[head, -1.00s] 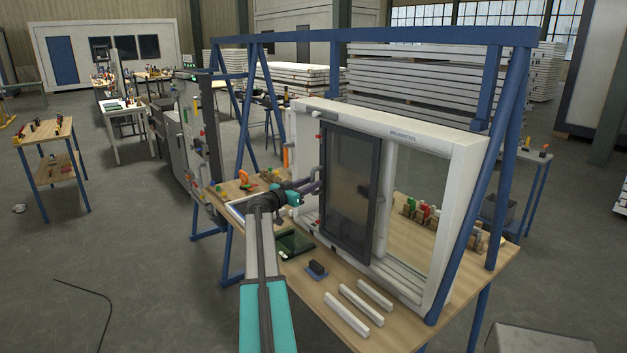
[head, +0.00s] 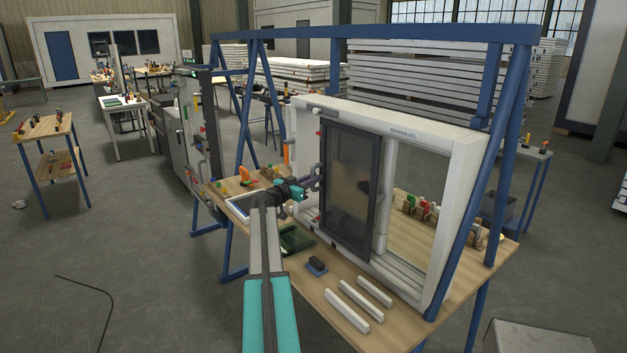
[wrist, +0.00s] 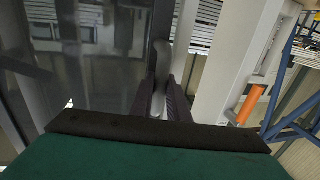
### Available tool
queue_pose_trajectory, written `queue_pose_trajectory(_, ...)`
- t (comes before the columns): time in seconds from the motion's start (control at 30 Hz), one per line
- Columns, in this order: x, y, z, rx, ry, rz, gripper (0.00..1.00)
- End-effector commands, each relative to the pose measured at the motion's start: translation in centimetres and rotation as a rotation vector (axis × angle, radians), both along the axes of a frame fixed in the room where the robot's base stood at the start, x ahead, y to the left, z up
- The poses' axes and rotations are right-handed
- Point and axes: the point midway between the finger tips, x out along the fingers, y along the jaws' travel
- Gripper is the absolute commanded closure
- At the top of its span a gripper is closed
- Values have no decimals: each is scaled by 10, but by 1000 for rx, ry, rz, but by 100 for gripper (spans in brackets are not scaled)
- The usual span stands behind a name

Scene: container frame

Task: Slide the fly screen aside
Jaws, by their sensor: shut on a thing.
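The fly screen (head: 350,190) is a dark-framed panel with dark mesh. It stands upright in front of the left part of the white window frame (head: 420,130). My gripper (head: 316,182) is at the screen's left edge, around mid height. In the wrist view my gripper (wrist: 164,100) has its two dark fingers shut on an upright grey handle (wrist: 161,55) beside the dark screen frame. The right part of the window is uncovered and shows clear glass (head: 420,195).
The window stands on a wooden bench (head: 400,340) under a blue steel frame (head: 380,34). White strips (head: 347,310), a dark block on a blue base (head: 316,265) and a green tray (head: 296,240) lie in front. Several small tools stand behind the glass.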

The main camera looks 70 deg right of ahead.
Motion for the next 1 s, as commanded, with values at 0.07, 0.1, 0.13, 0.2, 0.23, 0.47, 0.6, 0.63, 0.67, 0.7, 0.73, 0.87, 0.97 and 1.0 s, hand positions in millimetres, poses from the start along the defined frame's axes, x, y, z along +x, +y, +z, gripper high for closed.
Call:
queue_pose_trajectory(0.07,-3,2,1,-2,1,-5,100)
queue_pose_trajectory(0.1,-4,3,1,-2,1,-6,100)
queue_pose_trajectory(0.13,-5,3,1,-2,1,-6,100)
queue_pose_trajectory(0.2,-7,5,0,-2,1,-6,100)
queue_pose_trajectory(0.23,-8,6,0,-2,1,-6,100)
queue_pose_trajectory(0.47,-21,15,-3,-2,1,-7,100)
queue_pose_trajectory(0.6,-34,24,-4,-3,0,-7,100)
queue_pose_trajectory(0.63,-37,26,-4,-3,0,-7,100)
queue_pose_trajectory(0.67,-40,27,-4,-3,0,-7,100)
queue_pose_trajectory(0.7,-44,30,-5,-3,0,-7,100)
queue_pose_trajectory(0.73,-47,32,-5,-3,-1,-7,100)
queue_pose_trajectory(0.87,-61,42,-4,-4,-1,-6,100)
queue_pose_trajectory(0.97,-72,49,-4,-3,-1,-7,100)
queue_pose_trajectory(1.0,-77,51,-4,-3,-1,-7,100)
